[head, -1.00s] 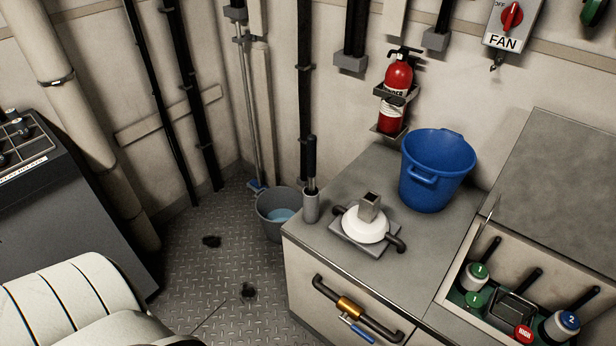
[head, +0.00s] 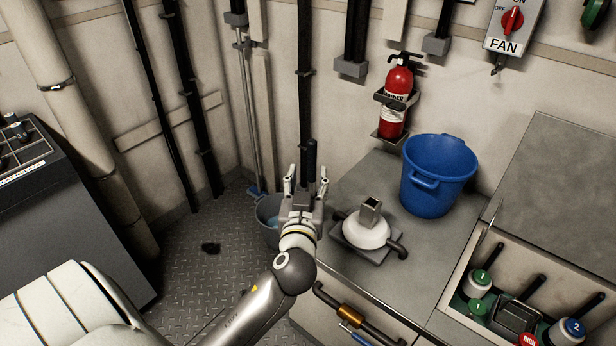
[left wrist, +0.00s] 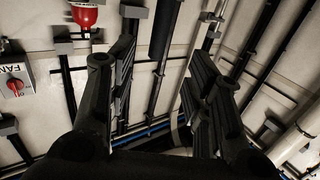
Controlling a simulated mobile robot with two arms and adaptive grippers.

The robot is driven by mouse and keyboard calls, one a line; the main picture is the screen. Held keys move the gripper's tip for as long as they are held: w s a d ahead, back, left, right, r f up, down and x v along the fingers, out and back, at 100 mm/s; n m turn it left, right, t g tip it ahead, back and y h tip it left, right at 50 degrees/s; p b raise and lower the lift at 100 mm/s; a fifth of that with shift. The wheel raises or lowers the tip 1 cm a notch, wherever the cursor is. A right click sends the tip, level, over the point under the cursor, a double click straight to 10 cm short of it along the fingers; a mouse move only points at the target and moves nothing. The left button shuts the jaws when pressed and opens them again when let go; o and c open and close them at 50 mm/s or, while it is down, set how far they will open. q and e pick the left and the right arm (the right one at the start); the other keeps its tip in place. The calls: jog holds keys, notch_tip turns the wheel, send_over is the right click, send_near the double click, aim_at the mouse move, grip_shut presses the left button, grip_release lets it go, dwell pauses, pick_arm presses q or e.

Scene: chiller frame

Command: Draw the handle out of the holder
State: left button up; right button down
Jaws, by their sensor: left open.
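In the left wrist view the open fingers (left wrist: 160,75) frame a dark upright bar (left wrist: 166,28), which may be the handle. My right gripper is not in view.
A white dome-shaped fitting (head: 366,229) with a dark bar and a blue bucket (head: 437,178) stand on the cabinet top (head: 342,272). A red extinguisher (head: 396,100) hangs on the wall. A grey bucket (head: 266,212) stands on the floor. An open bin (head: 468,307) holds several knobbed items.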

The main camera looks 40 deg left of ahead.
aim_at(312, 151)
pick_arm(q)
jog(key=x, duration=0.3)
jog(key=p+x, duration=0.1)
jog(key=x, duration=0.3)
jog(key=p+x, duration=0.1)
jog(key=x, duration=0.3)
jog(key=shift+r, duration=0.4)
